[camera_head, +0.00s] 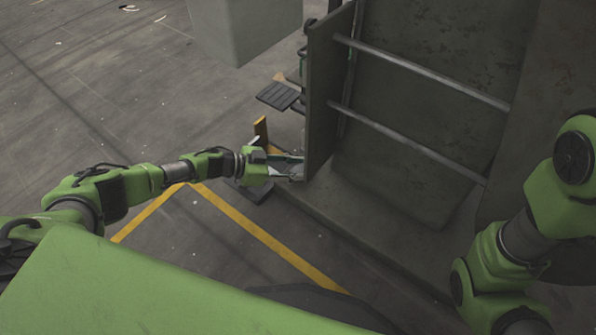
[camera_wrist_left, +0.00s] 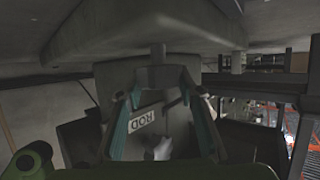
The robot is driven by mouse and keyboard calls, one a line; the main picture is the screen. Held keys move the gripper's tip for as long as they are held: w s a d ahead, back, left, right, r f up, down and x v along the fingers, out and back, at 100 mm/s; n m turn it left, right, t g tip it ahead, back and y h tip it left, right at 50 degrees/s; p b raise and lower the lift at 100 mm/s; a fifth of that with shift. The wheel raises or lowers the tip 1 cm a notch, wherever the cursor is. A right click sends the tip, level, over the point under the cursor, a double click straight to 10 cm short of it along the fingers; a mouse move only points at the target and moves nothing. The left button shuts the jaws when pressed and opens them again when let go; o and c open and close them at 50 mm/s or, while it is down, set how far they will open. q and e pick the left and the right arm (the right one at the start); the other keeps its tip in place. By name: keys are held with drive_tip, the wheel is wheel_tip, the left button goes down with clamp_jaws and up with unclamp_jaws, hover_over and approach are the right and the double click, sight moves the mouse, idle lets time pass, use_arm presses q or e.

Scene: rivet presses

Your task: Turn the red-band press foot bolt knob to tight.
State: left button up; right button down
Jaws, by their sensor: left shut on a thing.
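My left gripper (camera_head: 288,167) reaches in from the left to the low front corner of a large grey press cabinet (camera_head: 420,120). In the left wrist view the two teal-padded fingers (camera_wrist_left: 165,100) stand on either side of a dark grey block-like knob (camera_wrist_left: 165,78), and they are shut on it. A short stem (camera_wrist_left: 158,52) runs from the knob up to a grey plate in the picture. The knob itself is hidden in the head view. No red band shows, and I cannot tell the knob's turn position. My right gripper is out of view.
An upright panel (camera_head: 325,90) stands just beyond the left gripper, with two metal rails (camera_head: 420,148) to its right. A black pedal (camera_head: 278,96) lies behind. A label plate (camera_wrist_left: 143,118) shows below the knob. The floor at left is open, with yellow lines (camera_head: 265,236).

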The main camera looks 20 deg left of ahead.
use_arm(q)
drive_tip(key=shift+o, duration=0.2)
drive_tip(key=shift+w+m+g+h+b, duration=0.1)
drive_tip(key=shift+m+g+h+b, duration=0.3)
drive_tip(key=shift+m+g+b, duration=0.25)
drive_tip(key=o, duration=1.1)
drive_tip(key=shift+d, duration=0.1)
drive_tip(key=v, duration=1.2)
